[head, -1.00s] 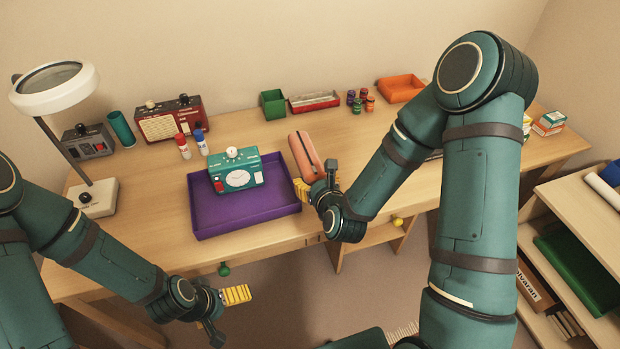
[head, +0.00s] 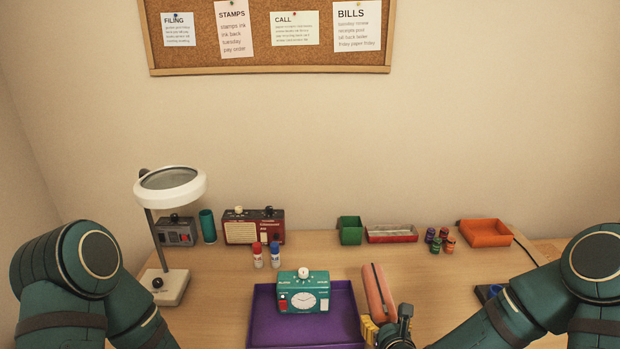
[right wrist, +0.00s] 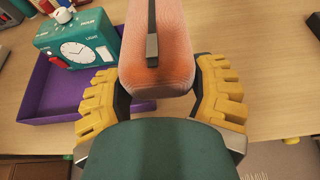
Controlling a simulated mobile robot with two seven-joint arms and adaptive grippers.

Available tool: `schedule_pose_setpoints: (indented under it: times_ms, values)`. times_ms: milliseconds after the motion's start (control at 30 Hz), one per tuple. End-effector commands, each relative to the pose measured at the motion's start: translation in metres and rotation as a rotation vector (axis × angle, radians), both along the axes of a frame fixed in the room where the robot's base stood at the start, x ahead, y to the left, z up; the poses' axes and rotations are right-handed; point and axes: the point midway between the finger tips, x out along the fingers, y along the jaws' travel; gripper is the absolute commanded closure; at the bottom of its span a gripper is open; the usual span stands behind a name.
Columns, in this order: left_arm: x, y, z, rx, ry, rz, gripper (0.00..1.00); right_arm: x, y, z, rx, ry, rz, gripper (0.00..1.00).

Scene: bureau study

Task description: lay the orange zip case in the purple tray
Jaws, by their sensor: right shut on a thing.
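The orange zip case (head: 377,293) is a salmon-orange pouch with a dark zip strip. My right gripper (head: 385,334) is shut on its near end, just right of the tray. In the right wrist view the case (right wrist: 158,62) sits between the yellow fingers of my right gripper (right wrist: 160,95). The purple tray (head: 340,305) lies on the desk, its front cut off by the head view's lower edge. A teal clock box (head: 303,293) with a white dial stands in the tray. My left gripper is out of frame.
A red bottle (head: 257,254) and a blue-capped bottle (head: 275,256) stand behind the tray. A magnifier lamp (head: 171,285) is at left, a red radio (head: 252,228) behind. An orange bin (head: 485,233) stands back right. The tray's right part looks clear.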

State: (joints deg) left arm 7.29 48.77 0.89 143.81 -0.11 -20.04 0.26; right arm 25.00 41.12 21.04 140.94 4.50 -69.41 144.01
Motion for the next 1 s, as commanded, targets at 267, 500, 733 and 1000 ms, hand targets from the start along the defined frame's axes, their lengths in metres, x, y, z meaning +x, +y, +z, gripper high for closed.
schedule_pose_setpoints:
  times_ms: [267,500,733,1000]
  values:
    - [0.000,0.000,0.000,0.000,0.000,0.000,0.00,0.001,0.002,0.003,0.000,-0.004,0.010,0.78]
    - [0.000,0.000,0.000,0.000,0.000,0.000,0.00,0.001,0.036,0.021,0.000,-0.007,0.162,0.78]
    - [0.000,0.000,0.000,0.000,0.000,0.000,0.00,0.001,0.091,0.048,0.000,-0.005,0.411,0.78]
    - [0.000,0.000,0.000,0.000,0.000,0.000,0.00,0.001,0.141,0.071,0.001,-0.003,0.634,0.78]
